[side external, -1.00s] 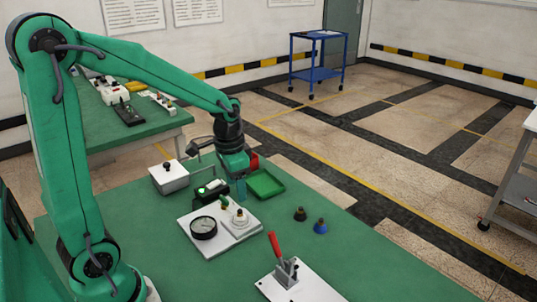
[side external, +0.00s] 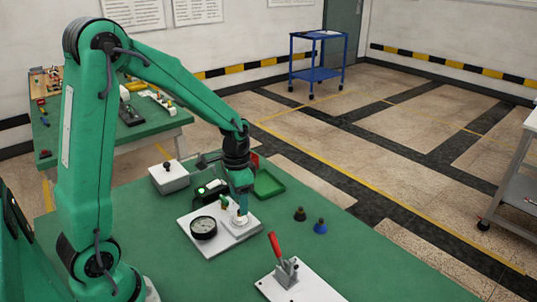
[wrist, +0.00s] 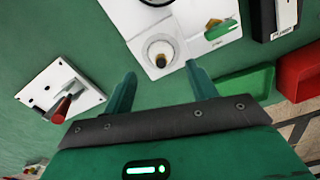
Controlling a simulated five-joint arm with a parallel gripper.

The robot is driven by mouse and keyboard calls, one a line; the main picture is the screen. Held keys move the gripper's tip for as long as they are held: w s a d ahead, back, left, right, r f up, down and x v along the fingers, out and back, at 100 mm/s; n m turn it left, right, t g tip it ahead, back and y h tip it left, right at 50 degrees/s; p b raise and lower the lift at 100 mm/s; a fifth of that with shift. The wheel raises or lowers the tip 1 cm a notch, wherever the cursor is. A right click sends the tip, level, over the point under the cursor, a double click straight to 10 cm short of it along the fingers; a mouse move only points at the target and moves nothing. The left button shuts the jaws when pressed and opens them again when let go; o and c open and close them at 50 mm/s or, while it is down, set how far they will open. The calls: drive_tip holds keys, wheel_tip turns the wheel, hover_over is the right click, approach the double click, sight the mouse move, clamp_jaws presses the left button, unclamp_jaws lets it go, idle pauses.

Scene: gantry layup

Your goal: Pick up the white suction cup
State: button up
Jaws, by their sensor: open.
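The white suction cup (side external: 240,221) stands upright on the white plate (side external: 214,243), on the side nearer the green tray. In the wrist view the cup (wrist: 151,43) shows from above as a pale ring with a dark-tipped brass stem at its centre. My gripper (side external: 243,208) points down close over the cup in the side view, its fingers partly covering it. In the wrist view my gripper (wrist: 160,70) is open and empty, and the cup lies just beyond the fingertips, between their lines. I cannot tell whether the fingers touch it.
A black gauge (side external: 204,228) and a small green-handled valve (side external: 224,202) share the plate. Dark (side external: 300,214) and blue (side external: 320,227) cups stand to the right. The green tray (side external: 268,184) and a red-handled clamp (side external: 284,270) flank the area.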

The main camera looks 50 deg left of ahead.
sight(240, 216)
drive_tip(key=shift+f, duration=0.1)
drive_tip(key=shift+a+f, duration=0.1)
drive_tip(key=shift+f, duration=2.4)
drive_tip(key=c, duration=1.1)
drive_tip(key=shift+r, duration=0.15)
